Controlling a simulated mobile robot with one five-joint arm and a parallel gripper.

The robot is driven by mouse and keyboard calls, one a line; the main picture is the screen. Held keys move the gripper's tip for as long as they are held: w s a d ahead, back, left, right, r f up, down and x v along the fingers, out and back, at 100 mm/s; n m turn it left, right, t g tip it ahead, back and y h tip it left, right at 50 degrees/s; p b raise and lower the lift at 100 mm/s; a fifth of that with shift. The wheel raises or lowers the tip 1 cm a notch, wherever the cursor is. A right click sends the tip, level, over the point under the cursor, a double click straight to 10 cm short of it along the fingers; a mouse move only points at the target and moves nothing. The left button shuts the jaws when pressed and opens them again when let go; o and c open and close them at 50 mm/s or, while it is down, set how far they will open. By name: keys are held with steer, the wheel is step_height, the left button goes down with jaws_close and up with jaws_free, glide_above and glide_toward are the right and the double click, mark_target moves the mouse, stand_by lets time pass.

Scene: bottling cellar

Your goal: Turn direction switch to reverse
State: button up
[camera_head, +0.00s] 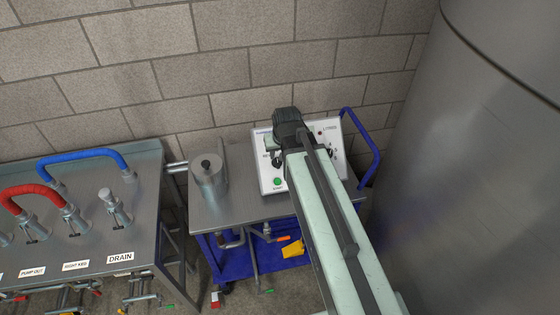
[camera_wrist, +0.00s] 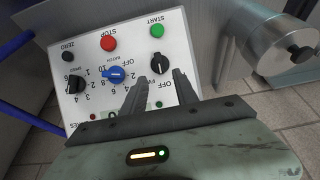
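The direction switch, a black knob marked OFF and FW on a white control panel, shows in the wrist view (camera_wrist: 157,60). It also shows in the head view (camera_head: 277,160), left of my arm. My gripper (camera_wrist: 159,78) is open, with its two dark fingers apart and nothing visible between them. In the wrist view the knob lies just beyond the fingertips, in line with the gap; I cannot tell if they touch. The lettering appears upside down there, and the knob's exact setting is unclear. In the head view my arm hides the fingers and the panel's middle.
The panel also carries a green START button (camera_wrist: 157,30), a red STOP button (camera_wrist: 108,43), a blue batch knob (camera_wrist: 114,75) and a black speed knob (camera_wrist: 75,84). A metal pot (camera_head: 208,174) stands left of the panel. A large steel tank (camera_head: 475,150) rises at right.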

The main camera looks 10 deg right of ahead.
mark_target(277, 161)
steer(key=b+x, duration=0.6)
steer(key=x, duration=0.1)
steer(key=shift+w+f, duration=0.1)
steer(key=shift+f, duration=0.25)
steer(key=shift+r, duration=0.15)
jaws_close()
